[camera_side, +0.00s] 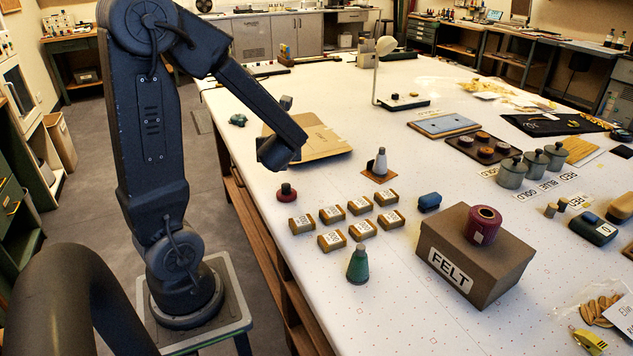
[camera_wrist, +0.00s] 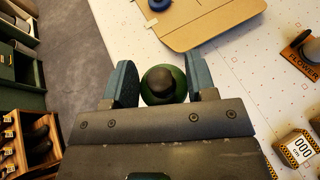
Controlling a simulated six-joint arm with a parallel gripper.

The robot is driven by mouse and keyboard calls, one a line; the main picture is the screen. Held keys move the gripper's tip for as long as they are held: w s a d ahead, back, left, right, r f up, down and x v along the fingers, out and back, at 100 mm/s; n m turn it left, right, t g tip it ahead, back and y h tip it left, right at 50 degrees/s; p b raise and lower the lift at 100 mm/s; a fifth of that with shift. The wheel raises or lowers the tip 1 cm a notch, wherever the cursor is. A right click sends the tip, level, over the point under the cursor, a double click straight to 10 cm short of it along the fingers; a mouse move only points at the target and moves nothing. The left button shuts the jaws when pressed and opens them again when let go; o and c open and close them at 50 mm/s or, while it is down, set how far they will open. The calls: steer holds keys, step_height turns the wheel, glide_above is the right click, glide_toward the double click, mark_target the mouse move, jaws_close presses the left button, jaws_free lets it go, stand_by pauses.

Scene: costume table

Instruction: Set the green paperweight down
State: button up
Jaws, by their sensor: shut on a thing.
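The green paperweight (camera_wrist: 163,92), round with a dark knob on top, sits between the two blue-grey fingers of my gripper (camera_wrist: 162,88) in the wrist view. The fingers are shut on it from left and right. In the side view my gripper (camera_side: 279,156) hangs over the left part of the white table (camera_side: 385,315), near its edge. The paperweight cannot be made out there, and its height above the table is unclear. A similar red paperweight (camera_side: 286,194) stands on the table nearer the side camera.
A brown board (camera_side: 315,144) lies beyond my gripper, with a blue round thing (camera_wrist: 158,4) at its edge.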

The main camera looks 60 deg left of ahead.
glide_above(317, 190)
step_height(317, 190, down, 5)
steer(key=shift+f, duration=2)
steer(key=shift+f, duration=0.15)
steer(key=o, duration=1.1)
steer(key=shift+c, duration=0.2)
